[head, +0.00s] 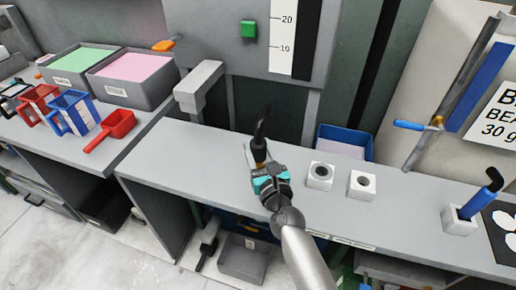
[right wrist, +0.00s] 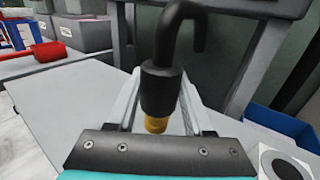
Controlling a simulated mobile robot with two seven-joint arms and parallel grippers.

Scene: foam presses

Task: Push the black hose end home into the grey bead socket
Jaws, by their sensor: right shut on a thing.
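My right gripper (head: 259,162) is shut on the black hose end (head: 260,140) and holds it above the bench, left of two pale blocks. In the right wrist view the black hose end (right wrist: 161,88) sits between the two fingers, with its hooked hose upward and a brass tip (right wrist: 156,124) below. The left pale block (head: 320,176) and the right pale block (head: 362,185) each have a round dark socket on top, and both look empty. I cannot tell which is the grey bead socket. My left gripper is not in view.
A blue hose (head: 481,197) stands in another pale block (head: 459,220) at the right. A blue bin (head: 344,135) is behind the two blocks. A grey post (head: 198,87) stands at the bench's left end. The bench (head: 410,208) is clear between the blocks and the blue hose.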

